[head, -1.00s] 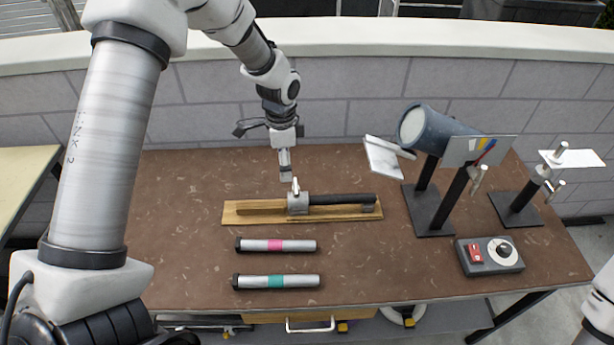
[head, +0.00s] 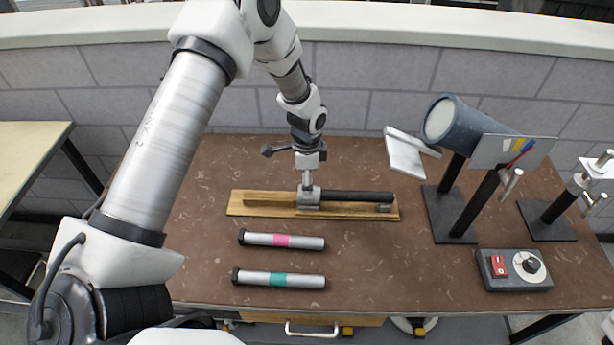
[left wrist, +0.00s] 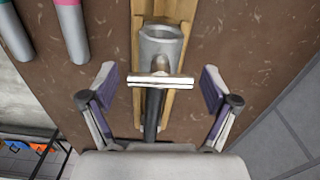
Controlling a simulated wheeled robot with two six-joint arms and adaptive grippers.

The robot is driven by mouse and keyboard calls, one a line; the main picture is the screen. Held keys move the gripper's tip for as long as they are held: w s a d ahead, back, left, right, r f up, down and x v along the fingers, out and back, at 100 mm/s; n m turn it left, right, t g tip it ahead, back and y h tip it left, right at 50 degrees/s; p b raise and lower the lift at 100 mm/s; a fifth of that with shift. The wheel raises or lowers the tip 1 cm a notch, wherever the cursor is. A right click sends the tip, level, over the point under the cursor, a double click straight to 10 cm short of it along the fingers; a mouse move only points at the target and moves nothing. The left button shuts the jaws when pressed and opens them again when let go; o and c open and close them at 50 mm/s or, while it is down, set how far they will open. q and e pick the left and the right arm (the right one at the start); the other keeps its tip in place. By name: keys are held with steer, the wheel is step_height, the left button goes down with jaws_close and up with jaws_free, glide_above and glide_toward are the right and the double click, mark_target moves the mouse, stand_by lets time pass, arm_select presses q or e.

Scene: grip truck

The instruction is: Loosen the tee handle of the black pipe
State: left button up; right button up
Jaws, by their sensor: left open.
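The black pipe (head: 355,195) lies along the wooden board on the table, its left end in a grey metal clamp (head: 308,197). The clamp also shows in the left wrist view (left wrist: 160,45). The tee handle (left wrist: 148,81) is a silver crossbar on a short stem on the clamp. My left gripper (head: 308,175) points down from above the clamp and hides most of the tee handle in the head view. In the left wrist view the left gripper (left wrist: 158,88) is open, one finger on each side of the crossbar, with a gap on both sides. My right gripper is not in view.
Two silver tubes, one with a pink band (head: 281,240) and one with a teal band (head: 278,280), lie in front of the board (head: 235,203). A blue cylinder (head: 465,125) on a black stand and a grey switch box (head: 514,270) are at right. The table's left part is clear.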

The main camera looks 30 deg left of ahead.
arm_select(q)
steer(key=shift+f, duration=0.1)
steer(key=c, duration=1.2)
steer(key=shift+n, duration=0.3)
steer(key=n+p, duration=0.1)
steer(key=n, duration=0.6)
steer(key=shift+p, duration=0.4)
steer(key=n+p, duration=0.1)
steer(key=n, duration=0.3)
steer(key=shift+n, duration=0.3)
steer(key=shift+n+p, duration=0.55)
steer(key=shift+n, duration=1.05)
